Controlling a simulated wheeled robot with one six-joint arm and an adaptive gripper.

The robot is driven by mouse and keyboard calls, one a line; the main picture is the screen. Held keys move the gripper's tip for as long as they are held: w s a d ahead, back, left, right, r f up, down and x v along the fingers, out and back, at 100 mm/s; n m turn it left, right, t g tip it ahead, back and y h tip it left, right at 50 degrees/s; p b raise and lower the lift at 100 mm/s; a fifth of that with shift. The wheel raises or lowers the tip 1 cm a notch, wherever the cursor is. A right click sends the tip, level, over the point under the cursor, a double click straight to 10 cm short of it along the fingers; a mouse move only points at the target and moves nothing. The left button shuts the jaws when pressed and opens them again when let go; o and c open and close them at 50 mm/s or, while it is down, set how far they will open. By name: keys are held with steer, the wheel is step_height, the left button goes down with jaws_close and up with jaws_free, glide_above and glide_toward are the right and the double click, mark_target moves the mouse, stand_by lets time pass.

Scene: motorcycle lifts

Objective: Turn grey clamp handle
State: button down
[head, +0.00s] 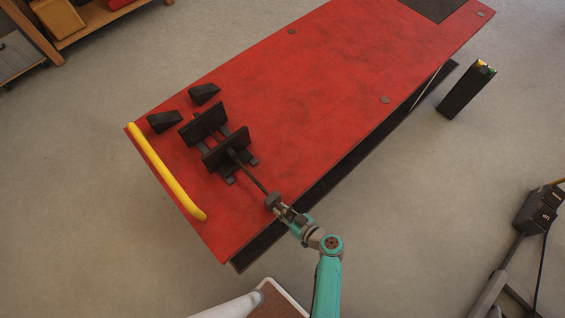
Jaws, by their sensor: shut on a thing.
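The wheel clamp (215,138) is a dark vice with two upright plates, mounted near the yellow-barred end of the red lift platform (320,85). A dark screw rod (250,175) runs from it down and to the right toward the platform edge. My gripper (273,201) is at the outer end of this rod, shut on the clamp handle there. The handle itself is mostly hidden by my gripper, so its grey colour and its angle cannot be told. My teal arm reaches in from below.
A yellow bar (167,172) lines the platform's left end. Two black wedges (164,122) lie beside the clamp. A dark control post (466,90) stands to the right of the lift. Dark equipment (525,240) stands at lower right. Grey floor between is clear.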

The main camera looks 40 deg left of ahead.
steer(key=m+g, duration=0.2)
steer(key=m, duration=0.1)
steer(key=shift+s, duration=0.1)
steer(key=m+g+y, duration=0.1)
steer(key=m, duration=0.2)
steer(key=shift+s+r+g, duration=0.1)
steer(key=shift+r+g, duration=0.05)
steer(key=shift+g, duration=0.25)
steer(key=m, duration=0.2)
steer(key=m+g+y, duration=0.1)
steer(key=m, duration=0.1)
steer(key=shift+s+r+y, duration=0.1)
steer(key=shift+r+y, duration=0.05)
steer(key=shift+y, duration=0.15)
steer(key=shift+r+m+g+y, duration=0.1)
steer(key=shift+m+g+y, duration=0.25)
steer(key=shift+m, duration=0.7)
steer(key=shift+r+m+g+y, duration=0.15)
steer(key=shift+m+y, duration=0.3)
steer(key=shift+m, duration=0.6)
steer(key=c, duration=1)
jaws_free()
